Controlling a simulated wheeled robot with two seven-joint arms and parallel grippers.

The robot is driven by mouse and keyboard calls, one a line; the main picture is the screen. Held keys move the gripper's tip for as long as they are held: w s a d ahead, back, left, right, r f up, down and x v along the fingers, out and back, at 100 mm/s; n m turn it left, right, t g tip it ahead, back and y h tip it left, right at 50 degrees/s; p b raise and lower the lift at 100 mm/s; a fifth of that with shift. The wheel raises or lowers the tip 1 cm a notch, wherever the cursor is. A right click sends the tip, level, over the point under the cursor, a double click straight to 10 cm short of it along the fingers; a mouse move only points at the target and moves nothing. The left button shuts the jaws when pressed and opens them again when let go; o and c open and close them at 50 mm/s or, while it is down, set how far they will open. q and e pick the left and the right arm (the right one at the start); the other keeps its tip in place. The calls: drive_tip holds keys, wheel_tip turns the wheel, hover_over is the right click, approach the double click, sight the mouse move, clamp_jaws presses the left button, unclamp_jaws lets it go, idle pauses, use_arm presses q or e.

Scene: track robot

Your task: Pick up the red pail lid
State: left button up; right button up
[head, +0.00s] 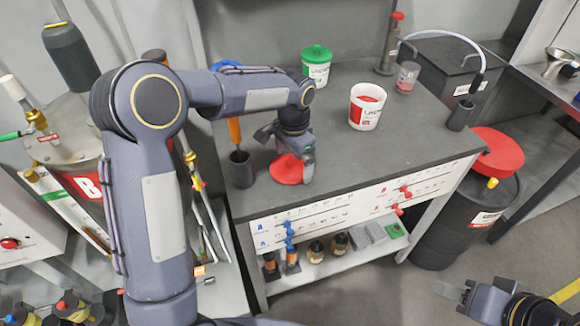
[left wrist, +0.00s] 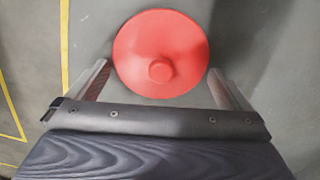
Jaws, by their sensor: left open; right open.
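The red pail lid (head: 286,169) is a flat round disc at the front of the grey bench top (head: 400,150), left of the middle. My left gripper (head: 300,156) is open right beside it and partly covers it. In the left wrist view the lid (left wrist: 147,38) is face on, with a round knob, ahead of and between the two spread fingers; I cannot tell if they touch it. My right gripper (head: 450,291) is open and empty at the lower right, over the floor.
A dark cup with an orange-handled tool (head: 240,168) stands left of the lid. A green-lidded pail (head: 317,66) stands farther back. A black drum with a red top (head: 495,150) stands right of the bench. Bench space between lid and white pail is clear.

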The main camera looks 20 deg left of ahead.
use_arm(q)
drive_tip(key=c, duration=0.7)
drive_tip(key=shift+r, duration=0.1)
